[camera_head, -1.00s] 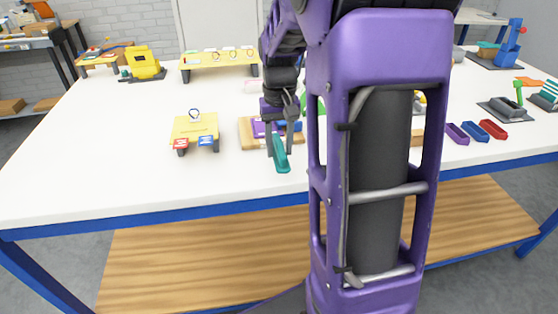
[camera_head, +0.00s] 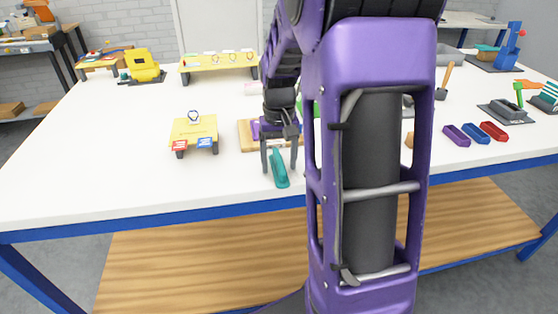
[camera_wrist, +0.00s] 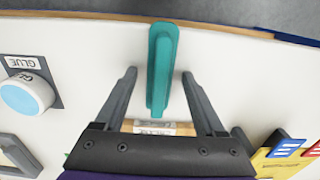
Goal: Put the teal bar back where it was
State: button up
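The teal bar (camera_head: 279,168) appears to lie on the white table near its front edge, in front of a wooden board (camera_head: 244,136). My gripper (camera_head: 279,168) points down over it with its fingers spread. In the wrist view the teal bar (camera_wrist: 162,70) runs lengthwise between the two fingers of my gripper (camera_wrist: 160,75), with a gap on each side. The fingers do not touch it. A purple piece (camera_head: 255,130) shows on the board; the rest of the board is hidden behind my gripper and arm.
A yellow stand (camera_head: 194,130) with red and blue labels is left of the board. A glue container (camera_wrist: 27,95) shows in the wrist view. Purple (camera_head: 457,136), blue (camera_head: 476,134) and red (camera_head: 494,132) trays lie at the right. The front left of the table is clear.

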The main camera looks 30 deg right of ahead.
aim_at(279, 160)
notch_tip(279, 160, up, 12)
jog(key=p, duration=0.2)
jog(key=shift+r, duration=0.2)
dwell(0.6)
